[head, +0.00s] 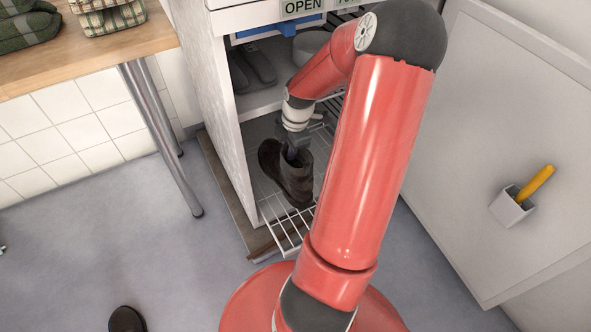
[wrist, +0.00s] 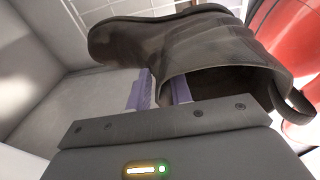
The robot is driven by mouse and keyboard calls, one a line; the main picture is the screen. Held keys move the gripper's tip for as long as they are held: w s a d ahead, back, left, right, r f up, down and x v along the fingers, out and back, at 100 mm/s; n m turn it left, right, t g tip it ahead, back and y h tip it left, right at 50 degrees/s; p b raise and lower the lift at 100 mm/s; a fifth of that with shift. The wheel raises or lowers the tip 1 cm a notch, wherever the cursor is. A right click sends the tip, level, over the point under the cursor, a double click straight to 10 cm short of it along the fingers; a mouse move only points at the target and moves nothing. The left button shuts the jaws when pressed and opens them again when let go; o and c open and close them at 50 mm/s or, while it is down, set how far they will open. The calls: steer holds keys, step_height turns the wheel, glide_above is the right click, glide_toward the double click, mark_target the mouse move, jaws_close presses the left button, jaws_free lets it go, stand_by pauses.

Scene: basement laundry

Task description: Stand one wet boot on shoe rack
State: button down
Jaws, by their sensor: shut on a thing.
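A dark brown boot (head: 291,178) is at the lower opening of the white cabinet, over the wire shoe rack (head: 287,228). My gripper (head: 291,153) is above it and shut on the top edge of its shaft. In the wrist view the boot (wrist: 205,50) fills the upper part, its opening toward the gripper and its toe to the left. The gripper's fingers (wrist: 160,92) pinch the shaft wall, one inside the opening and one outside. In the head view the boot looks roughly upright; I cannot tell whether its sole touches the rack. My arm hides part of the rack.
Cabinet walls (head: 222,110) stand close on the left, with a shelf above holding dark shoes (head: 257,66). An open door (head: 500,150) with a yellow-handled holder (head: 513,205) is at right. Another dark shoe (head: 127,319) lies on the floor. A wooden table (head: 100,50) stands left.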

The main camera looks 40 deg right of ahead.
step_height(320, 180, down, 9)
steer(key=b, duration=0.2)
steer(key=shift+r+b, duration=0.2)
steer(key=shift+b, duration=0.15)
steer(key=c, duration=1.3)
jaws_free()
steer(key=shift+o, duration=0.2)
